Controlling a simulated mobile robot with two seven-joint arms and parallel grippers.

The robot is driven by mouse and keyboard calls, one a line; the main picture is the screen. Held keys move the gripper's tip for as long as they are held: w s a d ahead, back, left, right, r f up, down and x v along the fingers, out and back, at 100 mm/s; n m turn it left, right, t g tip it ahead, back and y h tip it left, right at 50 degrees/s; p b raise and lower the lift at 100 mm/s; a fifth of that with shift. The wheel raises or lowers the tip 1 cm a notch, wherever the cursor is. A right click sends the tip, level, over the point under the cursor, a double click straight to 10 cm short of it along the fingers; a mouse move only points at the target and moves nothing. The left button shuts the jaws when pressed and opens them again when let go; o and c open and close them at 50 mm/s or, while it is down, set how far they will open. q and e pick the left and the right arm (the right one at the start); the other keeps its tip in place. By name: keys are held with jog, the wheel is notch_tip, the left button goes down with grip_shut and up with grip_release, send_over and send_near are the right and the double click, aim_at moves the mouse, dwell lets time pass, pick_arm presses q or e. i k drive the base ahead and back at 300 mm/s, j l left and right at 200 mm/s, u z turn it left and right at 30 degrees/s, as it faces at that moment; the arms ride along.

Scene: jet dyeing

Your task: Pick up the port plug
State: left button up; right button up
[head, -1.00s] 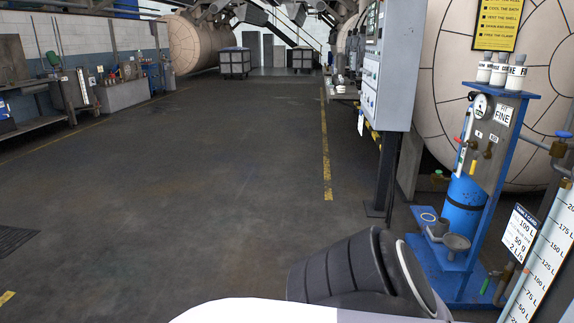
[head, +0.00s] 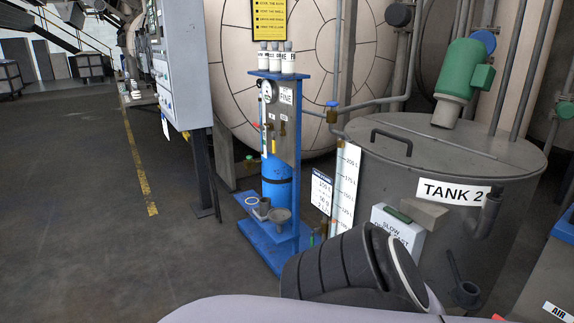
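I cannot pick out the port plug with certainty. On the low shelf of the blue stand (head: 287,238) lie a pale ring (head: 251,200), a small grey cylindrical piece (head: 262,207) and a grey dish-like piece (head: 280,215); any of them is too small to name surely. The stand also carries a blue cylinder (head: 277,180), a gauge and a panel marked FINE. Neither of my grippers is in view. Only a dark ribbed part and a pale part of my own body show at the bottom.
Tank 2 (head: 380,170), with a green motor (head: 463,80) on top, stands right of the blue stand. A level scale (head: 345,185) stands between them. A grey control cabinet (head: 182,65) hangs on a post at left. The floor (head: 80,220) on the left is open.

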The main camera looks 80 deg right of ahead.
aim_at(497, 188)
jog(key=z, duration=3.85)
